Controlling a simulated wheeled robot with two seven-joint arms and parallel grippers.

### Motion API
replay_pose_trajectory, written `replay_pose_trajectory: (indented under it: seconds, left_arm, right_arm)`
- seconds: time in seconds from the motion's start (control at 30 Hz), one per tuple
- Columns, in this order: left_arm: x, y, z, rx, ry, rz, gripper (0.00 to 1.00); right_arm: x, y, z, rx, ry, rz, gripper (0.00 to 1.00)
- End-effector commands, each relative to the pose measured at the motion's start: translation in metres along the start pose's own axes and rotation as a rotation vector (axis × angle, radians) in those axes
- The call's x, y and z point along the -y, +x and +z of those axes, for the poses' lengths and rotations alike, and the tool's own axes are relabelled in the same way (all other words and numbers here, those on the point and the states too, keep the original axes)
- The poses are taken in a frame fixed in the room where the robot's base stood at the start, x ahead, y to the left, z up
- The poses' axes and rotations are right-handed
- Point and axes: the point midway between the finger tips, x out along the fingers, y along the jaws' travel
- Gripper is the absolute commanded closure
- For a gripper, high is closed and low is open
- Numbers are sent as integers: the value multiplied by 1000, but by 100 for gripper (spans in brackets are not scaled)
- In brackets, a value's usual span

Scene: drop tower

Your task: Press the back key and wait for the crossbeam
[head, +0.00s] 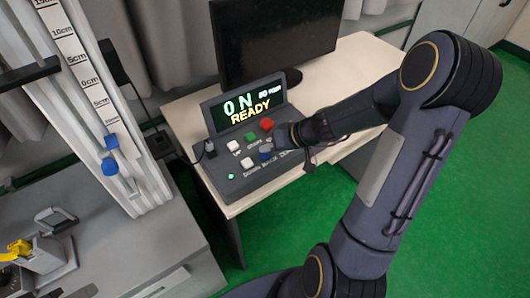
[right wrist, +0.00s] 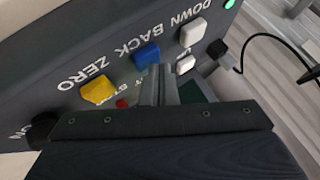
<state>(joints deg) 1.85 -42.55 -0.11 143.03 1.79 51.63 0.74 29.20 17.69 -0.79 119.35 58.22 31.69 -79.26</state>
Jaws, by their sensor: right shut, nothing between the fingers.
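The blue back key (right wrist: 147,55) sits between the white down key (right wrist: 193,32) and the yellow zero key (right wrist: 99,89) in the right wrist view. My right gripper (right wrist: 160,78) is shut and empty, its tips right by the blue key's edge; whether they touch it I cannot tell. In the head view the right gripper (head: 285,138) reaches over the box's right side. The drop tower (head: 85,95) with its scale stands at left. I cannot clearly identify the crossbeam. My left gripper is out of view.
The box also has a red key (head: 267,124), a green key (head: 251,137) and a lit green lamp (head: 230,176). A dark monitor (head: 275,40) stands behind. A grey bench (head: 140,255) with a yellow-handled part (head: 18,250) lies at lower left. Green floor is free at right.

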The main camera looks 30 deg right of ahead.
Motion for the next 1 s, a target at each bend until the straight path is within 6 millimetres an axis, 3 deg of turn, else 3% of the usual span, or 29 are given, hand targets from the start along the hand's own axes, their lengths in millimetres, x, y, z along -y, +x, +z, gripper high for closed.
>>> replay_pose_trajectory:
  seconds: [0.73,1.0]
  left_arm:
    - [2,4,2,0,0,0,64]
    - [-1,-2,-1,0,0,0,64]
  right_arm:
    - [-2,2,2,1,0,0,100]
    - [5,-6,-5,0,0,0,100]
